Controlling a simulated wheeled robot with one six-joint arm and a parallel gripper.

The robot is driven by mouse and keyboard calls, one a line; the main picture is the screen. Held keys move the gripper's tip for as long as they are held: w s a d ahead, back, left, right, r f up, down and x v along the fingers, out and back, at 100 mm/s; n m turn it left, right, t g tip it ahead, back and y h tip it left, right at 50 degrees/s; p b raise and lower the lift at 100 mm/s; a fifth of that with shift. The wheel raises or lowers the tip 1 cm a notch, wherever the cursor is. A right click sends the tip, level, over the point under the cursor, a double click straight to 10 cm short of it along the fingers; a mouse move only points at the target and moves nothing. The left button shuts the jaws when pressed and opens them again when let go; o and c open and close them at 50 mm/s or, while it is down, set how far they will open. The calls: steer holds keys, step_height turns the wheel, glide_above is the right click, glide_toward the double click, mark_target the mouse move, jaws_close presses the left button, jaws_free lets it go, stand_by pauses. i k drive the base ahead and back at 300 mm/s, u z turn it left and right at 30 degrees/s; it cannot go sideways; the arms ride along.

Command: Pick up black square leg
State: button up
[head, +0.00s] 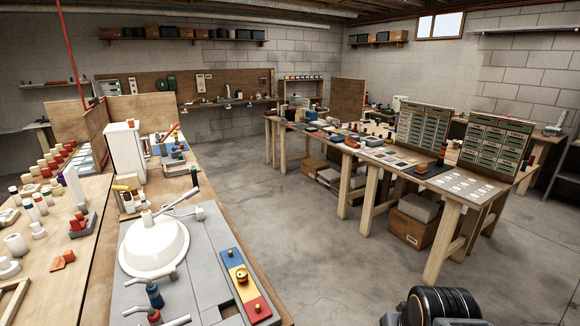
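I cannot pick out a black square leg for certain. A small dark upright piece (441,156) stands on the right-hand workbench (455,198), near the labelled drawer cabinets. It is too small to tell what it is. A black rounded part of my own arm shows at the bottom edge, right of the middle. My gripper's fingers are not visible, so I cannot see whether they hold anything.
The near left bench (188,236) carries a white dome (153,246), fittings and a blue, yellow and red panel (246,283). Two drawer cabinets (424,127) (494,146) stand on the right bench, with boxes (412,226) below. Concrete floor (318,235) lies clear between the benches.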

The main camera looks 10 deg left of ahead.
mark_target(195, 176)
steer(key=i, duration=2.6)
steer(key=u, duration=0.95)
steer(key=i, duration=1.7)
steer(key=u, duration=1.7)
steer(key=i, duration=0.65)
steer(key=u, duration=0.35)
